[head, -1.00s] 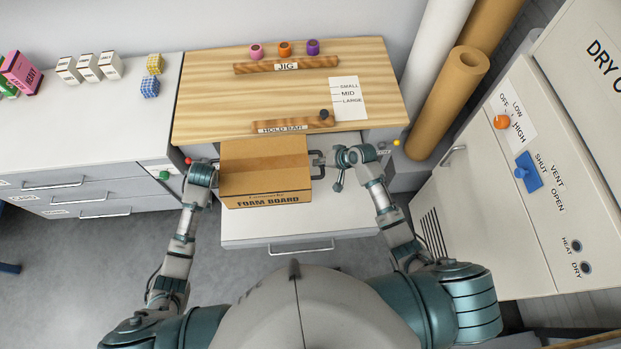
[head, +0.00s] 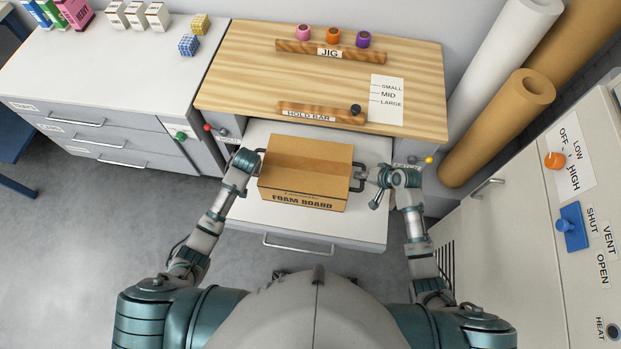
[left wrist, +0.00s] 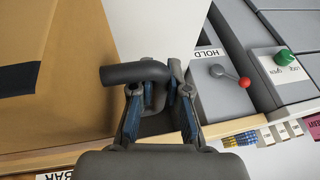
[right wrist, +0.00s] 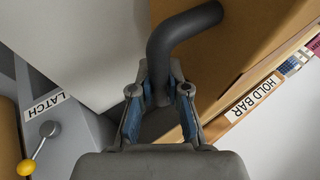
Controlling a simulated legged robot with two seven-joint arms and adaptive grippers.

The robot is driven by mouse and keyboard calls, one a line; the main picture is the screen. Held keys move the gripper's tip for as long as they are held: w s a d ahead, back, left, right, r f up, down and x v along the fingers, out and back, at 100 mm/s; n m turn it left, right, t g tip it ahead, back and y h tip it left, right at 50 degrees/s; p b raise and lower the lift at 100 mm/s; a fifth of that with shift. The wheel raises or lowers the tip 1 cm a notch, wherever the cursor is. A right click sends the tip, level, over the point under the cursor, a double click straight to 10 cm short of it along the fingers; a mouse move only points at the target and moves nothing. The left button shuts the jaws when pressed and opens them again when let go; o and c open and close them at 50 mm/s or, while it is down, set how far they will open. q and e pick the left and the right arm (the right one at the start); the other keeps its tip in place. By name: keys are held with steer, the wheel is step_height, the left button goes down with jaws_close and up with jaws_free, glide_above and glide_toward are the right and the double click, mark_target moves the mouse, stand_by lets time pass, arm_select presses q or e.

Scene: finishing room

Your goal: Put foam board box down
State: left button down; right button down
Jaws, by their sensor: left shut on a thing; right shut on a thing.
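The foam board box (head: 306,168) is a brown carton with black handles at its two sides. It is over the white pull-out shelf (head: 350,228) below the wooden worktop; whether it touches the shelf I cannot tell. My left gripper (head: 254,160) is shut on the box's left handle, which also shows in the left wrist view (left wrist: 135,73). My right gripper (head: 366,176) is shut on the right handle, seen in the right wrist view (right wrist: 180,40). The box's underside is hidden.
The wooden worktop (head: 250,70) behind carries the hold bar (head: 290,112), the jig bar (head: 370,55) and coloured knobs. A red-tipped lever (head: 208,127) and a yellow-tipped lever (head: 429,160) flank the shelf. Drawers stand left, a drying cabinet (head: 520,240) right.

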arm_select(q)
steer(key=shift+w+r, duration=0.1)
steer(key=shift+r, duration=0.2)
arm_select(e)
steer(key=shift+d+r, duration=0.1)
steer(key=shift+r, duration=0.1)
arm_select(q)
steer(key=shift+d, duration=0.1)
arm_select(e)
steer(key=shift+d, duration=0.1)
arm_select(q)
steer(key=shift+f, duration=0.1)
arm_select(e)
steer(key=shift+f, duration=0.15)
